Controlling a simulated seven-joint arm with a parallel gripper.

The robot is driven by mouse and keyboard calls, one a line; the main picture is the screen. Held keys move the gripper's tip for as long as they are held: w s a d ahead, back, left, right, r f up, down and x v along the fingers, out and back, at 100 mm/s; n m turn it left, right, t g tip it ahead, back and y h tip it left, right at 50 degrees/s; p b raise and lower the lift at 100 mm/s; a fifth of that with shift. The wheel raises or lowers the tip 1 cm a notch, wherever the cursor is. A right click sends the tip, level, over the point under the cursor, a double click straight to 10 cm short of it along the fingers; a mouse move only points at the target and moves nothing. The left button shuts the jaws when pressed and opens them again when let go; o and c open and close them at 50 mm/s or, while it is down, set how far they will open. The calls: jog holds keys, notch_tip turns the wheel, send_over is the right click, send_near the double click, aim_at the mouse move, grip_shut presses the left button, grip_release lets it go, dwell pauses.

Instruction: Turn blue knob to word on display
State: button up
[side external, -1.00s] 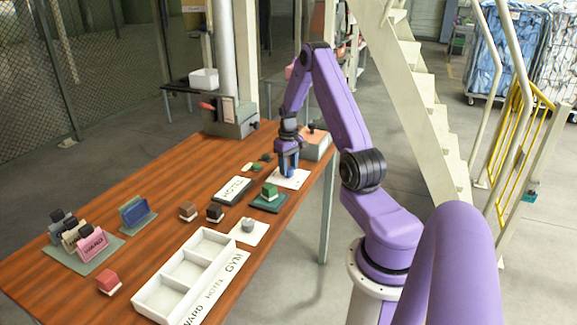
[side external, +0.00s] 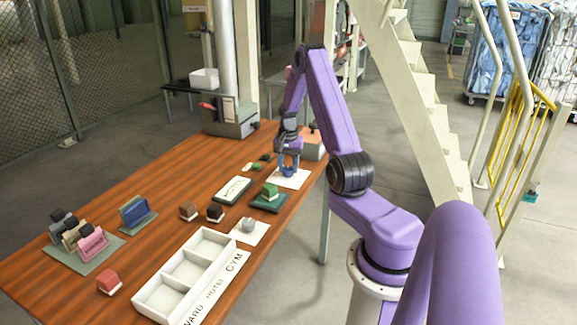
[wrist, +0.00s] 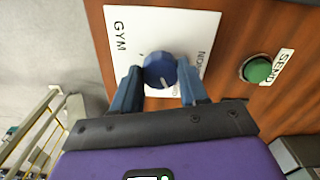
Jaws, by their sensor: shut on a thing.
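The blue knob (wrist: 159,69) sits on a white plate (wrist: 180,22) at the table's right edge. The plate reads GYM on one side and partly shows other words; some lettering is hidden by my fingers. A pale mark shows on the knob's face near its lower part. My gripper (wrist: 158,88) is shut on the knob, one finger on each side. In the side external view my gripper (side external: 289,166) is down at the plate (side external: 293,181). The display (side external: 233,189), a white panel in a dark frame, lies left of the plate; its word looks like HOTEL.
A green SEND button (wrist: 257,69) is beside the plate. A white three-part tray (side external: 187,268), small bags (side external: 80,240) and blocks (side external: 108,281) lie nearer. A grey machine (side external: 232,122) stands behind.

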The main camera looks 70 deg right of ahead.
aim_at(288, 168)
jog(key=m, duration=1.3)
jog(key=shift+m, duration=0.4)
dwell(0.3)
jog(key=o, duration=1.1)
jog(key=shift+c, duration=0.2)
notch_tip(288, 168, up, 18)
jog(key=shift+f, duration=0.25)
